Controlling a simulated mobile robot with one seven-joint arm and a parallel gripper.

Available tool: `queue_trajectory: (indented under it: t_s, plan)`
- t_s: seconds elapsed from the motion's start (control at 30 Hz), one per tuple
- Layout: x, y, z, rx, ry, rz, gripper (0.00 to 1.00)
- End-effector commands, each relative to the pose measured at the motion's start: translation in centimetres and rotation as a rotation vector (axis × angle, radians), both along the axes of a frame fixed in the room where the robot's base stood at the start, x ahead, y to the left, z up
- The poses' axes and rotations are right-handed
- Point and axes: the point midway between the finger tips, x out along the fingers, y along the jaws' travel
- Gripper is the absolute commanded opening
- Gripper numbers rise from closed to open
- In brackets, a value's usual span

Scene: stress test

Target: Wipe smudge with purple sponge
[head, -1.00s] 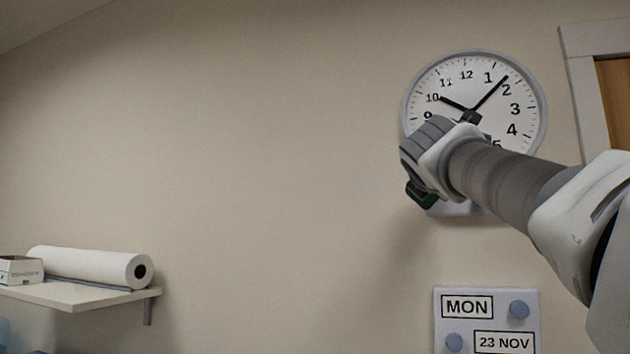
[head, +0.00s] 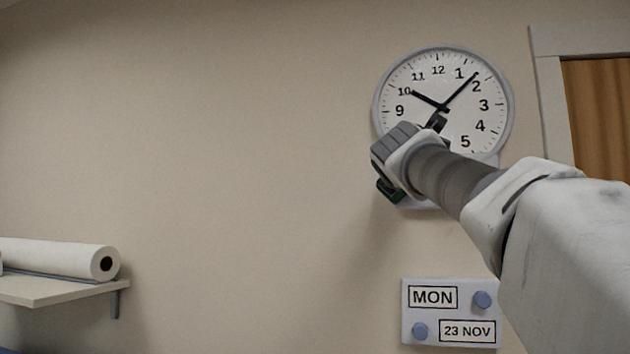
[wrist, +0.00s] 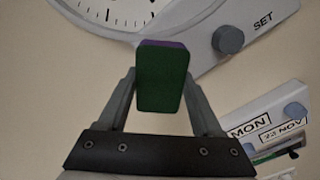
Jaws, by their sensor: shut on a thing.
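The sponge (wrist: 162,80) is in the wrist view, between the two fingers of my gripper (wrist: 160,90). Its broad face is dark green and a purple layer shows along its far edge. My gripper is shut on it. In the head view my gripper (head: 388,172) is in front of the lower left of the wall clock, with a dark green bit at its lower side. The rest of the sponge is hidden there by my arm. I cannot make out a smudge in either view.
A round wall clock (head: 408,128) is partly behind my arm; its base has a knob marked SET (wrist: 229,40). Below is a date panel (head: 470,301) with knobs. A shelf (head: 60,291) at left holds a paper roll (head: 60,259). A wooden door (head: 598,120) is at right. The wall between is bare.

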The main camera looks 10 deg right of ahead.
Motion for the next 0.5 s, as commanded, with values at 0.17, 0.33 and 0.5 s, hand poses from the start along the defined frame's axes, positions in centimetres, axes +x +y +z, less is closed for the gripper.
queue_trajectory:
  t_s: [0.17, 0.33, 0.5]
  plan:
    - [0.18, -0.07, 0.03, 0.000, 0.000, 0.000, 0.22]
    - [0.50, -0.21, 0.04, 0.000, 0.001, -0.001, 0.22]
    - [0.80, -0.34, 0.06, 0.000, 0.001, -0.001, 0.22]
